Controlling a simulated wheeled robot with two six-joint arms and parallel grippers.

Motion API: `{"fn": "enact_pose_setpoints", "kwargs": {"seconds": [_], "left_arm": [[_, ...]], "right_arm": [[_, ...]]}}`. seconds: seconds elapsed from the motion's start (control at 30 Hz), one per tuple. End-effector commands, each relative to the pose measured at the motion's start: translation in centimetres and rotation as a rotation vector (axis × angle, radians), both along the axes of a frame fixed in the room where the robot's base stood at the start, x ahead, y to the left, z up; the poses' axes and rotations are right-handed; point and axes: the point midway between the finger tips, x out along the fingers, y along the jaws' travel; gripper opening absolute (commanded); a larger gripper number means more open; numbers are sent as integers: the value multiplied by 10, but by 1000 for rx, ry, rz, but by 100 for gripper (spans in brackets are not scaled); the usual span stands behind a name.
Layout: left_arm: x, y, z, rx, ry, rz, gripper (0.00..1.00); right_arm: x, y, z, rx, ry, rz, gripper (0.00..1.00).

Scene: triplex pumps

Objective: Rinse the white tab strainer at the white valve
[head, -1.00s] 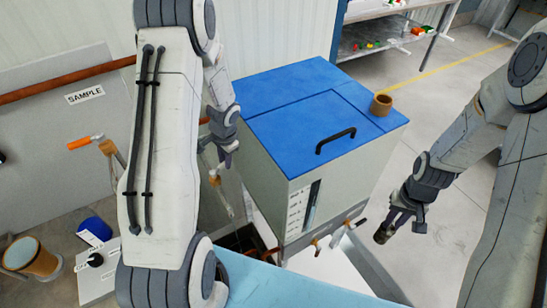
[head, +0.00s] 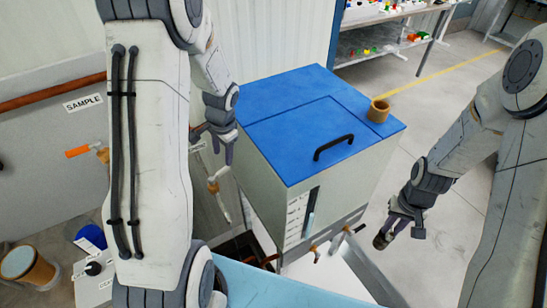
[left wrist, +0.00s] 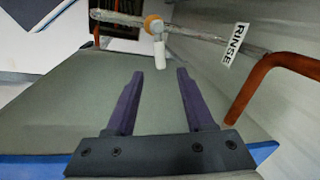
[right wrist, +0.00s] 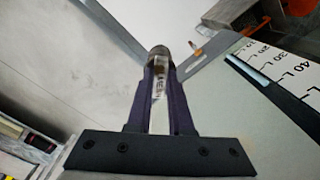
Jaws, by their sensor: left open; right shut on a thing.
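The white valve (head: 225,206) has a white handle and a brass body. It sits on a pipe beside the tank's left side. In the left wrist view the white handle (left wrist: 159,54) hangs down from the pipe, near a RINSE label. My left gripper (left wrist: 160,74) is open and empty, its fingers pointing at the handle with a gap between. My right gripper (right wrist: 158,68) is shut on a small clear-and-metal cylinder (right wrist: 158,54), seemingly the strainer. A white tab is not clearly visible. In the head view the strainer (head: 381,241) is held right of the tank, above the floor.
A dark drain opening (head: 240,248) lies below the white valve. An orange-handled valve (head: 78,152) is at left.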

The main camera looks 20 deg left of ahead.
Motion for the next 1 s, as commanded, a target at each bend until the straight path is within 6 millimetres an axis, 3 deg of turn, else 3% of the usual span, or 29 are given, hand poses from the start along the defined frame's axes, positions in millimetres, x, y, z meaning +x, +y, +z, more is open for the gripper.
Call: {"fn": "enact_pose_setpoints", "kwargs": {"seconds": [0.1,0.23,0.73,0.87,1.0], "left_arm": [[-1,-4,22,1,-5,-1,53],[-2,-6,36,2,-3,0,53],[-4,-13,45,-2,-2,-4,53],[-9,-43,56,-17,-8,-21,53],[-31,-107,78,-56,-16,-57,53]], "right_arm": [[0,0,-3,0,0,0,0],[0,0,-5,0,0,0,0],[0,1,-5,0,0,1,0],[2,10,-5,0,0,4,0],[4,29,-5,0,-1,6,0]]}}
